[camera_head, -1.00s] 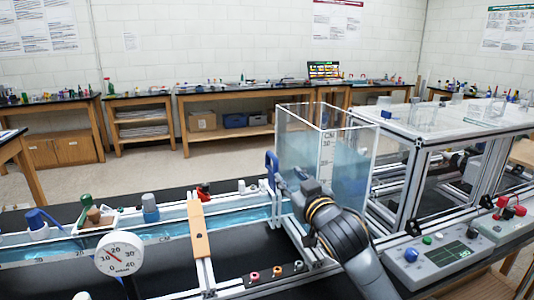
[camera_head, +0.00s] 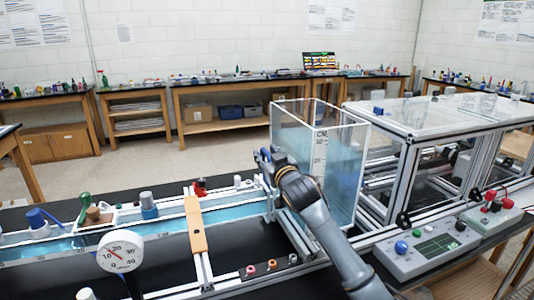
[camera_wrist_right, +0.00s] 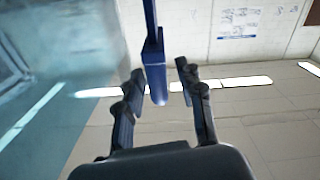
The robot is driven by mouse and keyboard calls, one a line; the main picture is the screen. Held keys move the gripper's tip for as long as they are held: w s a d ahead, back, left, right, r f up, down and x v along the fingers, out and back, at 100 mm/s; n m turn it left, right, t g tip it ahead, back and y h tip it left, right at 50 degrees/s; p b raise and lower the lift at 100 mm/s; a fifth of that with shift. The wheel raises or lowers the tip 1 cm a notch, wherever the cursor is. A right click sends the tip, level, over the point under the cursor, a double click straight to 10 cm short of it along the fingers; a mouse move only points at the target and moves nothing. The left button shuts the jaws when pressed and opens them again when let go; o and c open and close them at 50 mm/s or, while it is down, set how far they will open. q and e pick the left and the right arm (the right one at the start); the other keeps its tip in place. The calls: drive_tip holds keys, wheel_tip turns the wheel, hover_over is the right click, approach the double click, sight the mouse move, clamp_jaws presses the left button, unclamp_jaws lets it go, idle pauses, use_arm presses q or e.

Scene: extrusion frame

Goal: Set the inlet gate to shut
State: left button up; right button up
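The inlet gate's blue handle (camera_wrist_right: 154,58) comes down from the top in the right wrist view and ends in a thicker blue block. In the head view, the handle (camera_head: 263,158) is mostly hidden by my gripper at the left edge of the clear water tank (camera_head: 343,170). My right gripper (camera_head: 273,159) is at the handle. In the right wrist view, the gripper (camera_wrist_right: 160,80) is open, with one finger on each side of the blue handle and gaps showing. The gate plate's position cannot be made out. My left gripper is not in view.
A long water channel (camera_head: 171,225) runs left from the tank, with an orange bar (camera_head: 195,225) across it. A round dial gauge (camera_head: 120,251) stands in front. A control box (camera_head: 430,247) and an aluminium frame (camera_head: 410,175) are at right.

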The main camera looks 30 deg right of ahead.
drive_tip(key=shift+c, duration=0.2)
clamp_jaws()
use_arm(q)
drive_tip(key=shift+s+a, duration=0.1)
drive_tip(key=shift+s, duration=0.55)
use_arm(e)
wheel_tip(320, 180, down, 5)
drive_tip(key=shift+r+b, duration=0.15)
drive_tip(key=shift+b, duration=0.85)
drive_tip(key=shift+f, duration=0.4)
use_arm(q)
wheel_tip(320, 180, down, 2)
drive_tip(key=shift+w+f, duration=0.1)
